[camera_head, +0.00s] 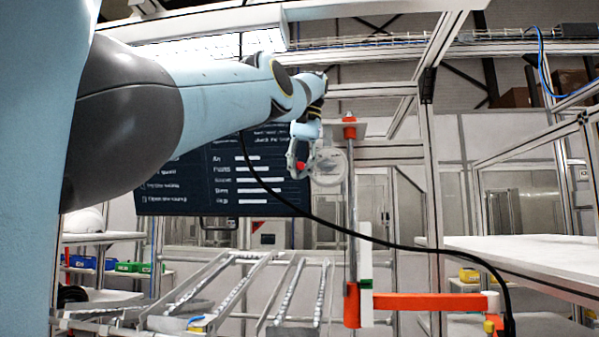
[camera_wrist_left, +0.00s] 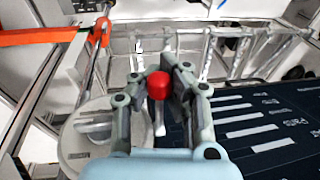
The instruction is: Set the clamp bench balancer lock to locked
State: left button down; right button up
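My left gripper (camera_head: 303,160) is up by the top of the metal post, in front of the dark screen. In the left wrist view its two fingers (camera_wrist_left: 158,82) stand close on either side of a red ball knob (camera_wrist_left: 159,86) and look shut on it. A pale grey round housing (camera_wrist_left: 88,150) is beside the knob; it also shows in the head view (camera_head: 331,167). The balancer's orange arm (camera_head: 430,301) reaches right from the post (camera_head: 351,220). The lock's marking cannot be read. My right gripper is not in view.
A black cable (camera_head: 390,243) sags from near my left arm to the orange arm's end. A dark screen (camera_head: 225,180) hangs behind the gripper. Sloped roller racks (camera_head: 235,285) stand below. A white table (camera_head: 530,255) is at the right, with frame uprights (camera_head: 433,190) between.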

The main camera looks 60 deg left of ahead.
pick_arm(q)
jog(key=c, duration=1.9)
grip_release()
jog(key=shift+w+r, duration=0.15)
jog(key=shift+r, duration=0.4)
jog(key=o, duration=0.7)
jog(key=shift+s+d, duration=0.2)
jog(key=shift+d, duration=0.25)
jog(key=shift+o, duration=0.2)
jog(key=shift+a+f, duration=0.2)
jog(key=shift+a, duration=0.05)
